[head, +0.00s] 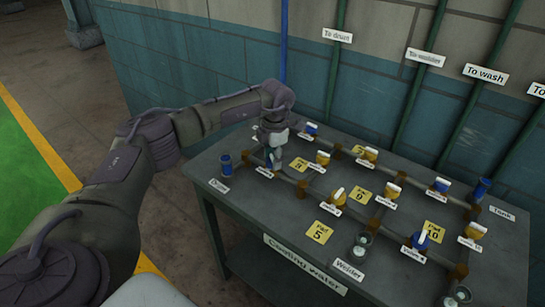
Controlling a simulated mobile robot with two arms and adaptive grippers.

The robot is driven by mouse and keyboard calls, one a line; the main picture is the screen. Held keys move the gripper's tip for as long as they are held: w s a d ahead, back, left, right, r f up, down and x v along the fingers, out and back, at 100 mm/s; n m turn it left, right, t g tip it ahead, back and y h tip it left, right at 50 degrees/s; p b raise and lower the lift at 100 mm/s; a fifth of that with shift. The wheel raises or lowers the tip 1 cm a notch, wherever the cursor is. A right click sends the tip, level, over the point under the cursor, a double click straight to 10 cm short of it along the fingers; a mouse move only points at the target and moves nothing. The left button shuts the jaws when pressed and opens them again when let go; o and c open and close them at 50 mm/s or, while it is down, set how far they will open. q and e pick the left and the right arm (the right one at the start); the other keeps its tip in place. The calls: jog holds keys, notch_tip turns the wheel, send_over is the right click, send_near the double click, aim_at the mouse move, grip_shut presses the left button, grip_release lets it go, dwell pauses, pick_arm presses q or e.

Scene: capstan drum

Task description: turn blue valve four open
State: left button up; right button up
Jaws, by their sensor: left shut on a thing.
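A dark table (232,209) carries a pipe network with blue and yellow valves. My left gripper (273,152) points down at the table's left part, shut on the handle of a blue valve (267,171); the gripper hides most of it. Other blue valves stand at the back left (310,130), at the right (440,186) and at the front right (421,241). My right gripper is not in view.
Yellow valves (322,158) stand among yellow pad plates (320,232). Blue cylinders stand at the left corner (225,165) and right (482,189). Clear jars (361,243) are near the front. Green pipes (415,80) and a blue pipe (284,45) run up the back wall.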

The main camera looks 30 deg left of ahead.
pick_arm(q)
jog(key=n, duration=0.6)
jog(key=shift+f+n+g+p, duration=0.1)
jog(key=shift+n+g+p, duration=0.2)
jog(key=shift+n, duration=0.1)
dwell(0.4)
jog(key=o, duration=1.1)
jog(key=shift+d, duration=0.1)
notch_tip(320, 180, up, 12)
jog(key=shift+w+d, duration=0.15)
jog(key=shift+d, duration=0.3)
